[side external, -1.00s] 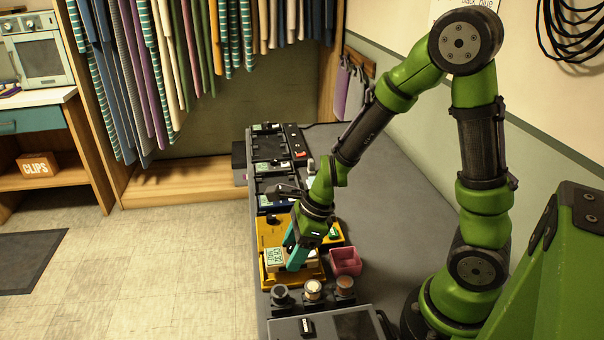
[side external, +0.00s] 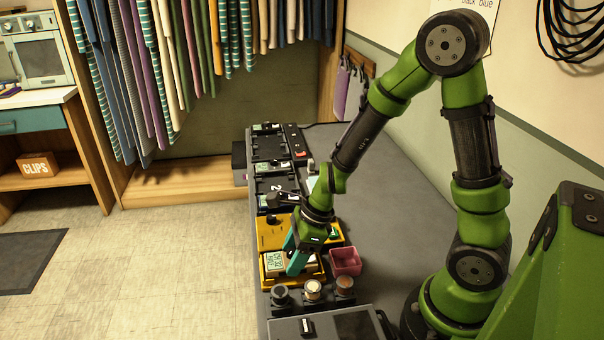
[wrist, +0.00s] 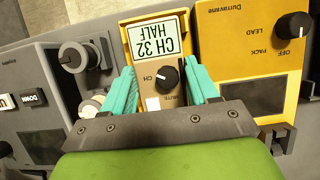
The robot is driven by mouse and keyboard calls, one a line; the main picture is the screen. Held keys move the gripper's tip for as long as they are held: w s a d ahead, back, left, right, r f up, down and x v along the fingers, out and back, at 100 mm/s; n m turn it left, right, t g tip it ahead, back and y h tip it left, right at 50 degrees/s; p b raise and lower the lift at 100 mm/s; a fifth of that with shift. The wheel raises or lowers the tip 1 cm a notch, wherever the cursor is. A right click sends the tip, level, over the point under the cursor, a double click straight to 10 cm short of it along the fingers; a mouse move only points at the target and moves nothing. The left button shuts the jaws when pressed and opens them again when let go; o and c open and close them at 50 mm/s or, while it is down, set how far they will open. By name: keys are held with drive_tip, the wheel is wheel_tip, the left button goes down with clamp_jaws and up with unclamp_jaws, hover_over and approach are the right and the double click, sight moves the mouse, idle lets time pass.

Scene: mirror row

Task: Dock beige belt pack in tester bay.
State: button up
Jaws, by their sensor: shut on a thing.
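In the side view the pack (side external: 275,262) sits low at the front part of the yellow tester (side external: 266,236), where the bay is. My gripper (side external: 292,258) is shut on the pack, with one teal finger on each side of it. In the wrist view the gripper (wrist: 160,88) frames the pack's knob end, and the yellow tester (wrist: 235,65) with its "LEAD, OFF, PACK" knob lies to the right. The pack's underside is hidden, so I cannot tell whether it is fully seated.
A pink open box (side external: 345,262) stands right of the tester. Several round capped posts (side external: 313,290) and a grey panel (side external: 325,325) are in front. Dark charging bays (side external: 270,185) line the counter behind. The grey counter (side external: 400,190) at right is clear.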

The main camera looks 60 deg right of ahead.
drive_tip(key=shift+f, duration=0.3)
drive_tip(key=o, duration=1.2)
drive_tip(key=shift+o, duration=0.2)
drive_tip(key=shift+d, duration=0.1)
drive_tip(key=shift+d+r, duration=0.1)
drive_tip(key=shift+r, duration=0.45)
drive_tip(key=v, duration=1.5)
drive_tip(key=shift+s+r, duration=0.3)
drive_tip(key=shift+r, duration=0.05)
